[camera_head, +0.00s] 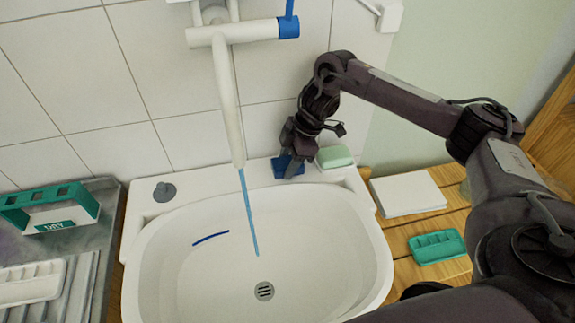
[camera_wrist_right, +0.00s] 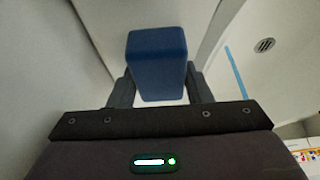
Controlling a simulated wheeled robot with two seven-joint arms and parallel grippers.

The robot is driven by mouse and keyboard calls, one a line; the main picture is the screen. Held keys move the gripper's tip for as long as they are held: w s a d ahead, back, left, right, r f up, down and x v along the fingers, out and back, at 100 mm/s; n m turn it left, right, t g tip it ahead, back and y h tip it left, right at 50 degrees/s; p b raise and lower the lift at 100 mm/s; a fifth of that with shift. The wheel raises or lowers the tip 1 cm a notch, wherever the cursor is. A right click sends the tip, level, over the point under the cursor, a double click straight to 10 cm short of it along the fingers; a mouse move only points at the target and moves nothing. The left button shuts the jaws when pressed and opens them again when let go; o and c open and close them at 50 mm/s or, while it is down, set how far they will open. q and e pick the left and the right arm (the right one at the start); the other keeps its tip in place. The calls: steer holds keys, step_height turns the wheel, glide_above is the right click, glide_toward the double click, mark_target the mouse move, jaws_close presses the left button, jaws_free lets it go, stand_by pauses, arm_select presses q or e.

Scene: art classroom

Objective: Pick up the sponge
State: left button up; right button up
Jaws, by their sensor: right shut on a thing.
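A blue block-shaped sponge (camera_head: 284,167) is at the back right rim of the white sink (camera_head: 150,215). My right gripper (camera_head: 290,160) reaches down to it from above, with its fingers at the sponge. In the right wrist view the sponge (camera_wrist_right: 157,65) sits between the two fingers of my right gripper (camera_wrist_right: 157,88), which is shut on it. Whether the sponge still touches the rim, I cannot tell. My left gripper is not in view.
A pale green soap-like block (camera_head: 334,157) stands close to the right of the gripper. The white faucet (camera_head: 228,100) hangs over the basin with a blue stream. A white stack (camera_head: 407,193) and a green tray (camera_head: 437,247) lie on the wooden surface at right. A green rack (camera_head: 50,209) stands at left.

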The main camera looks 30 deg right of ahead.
mark_target(288, 162)
steer(key=shift+s+r, duration=0.15)
steer(key=shift+r, duration=0.4)
step_height(288, 162, up, 6)
steer(key=shift+r+p, duration=0.1)
steer(key=shift+p, duration=0.3)
steer(key=shift+s+a+b, duration=0.6)
steer(key=shift+s+a, duration=0.25)
steer(key=shift+s, duration=2.35)
steer(key=shift+s+a+b, duration=0.55)
steer(key=shift+s+a, duration=0.3)
steer(key=shift+s, duration=2.3)
steer(key=shift+s+a+b, duration=0.6)
steer(key=shift+s+a, duration=0.25)
steer(key=shift+s, duration=2.35)
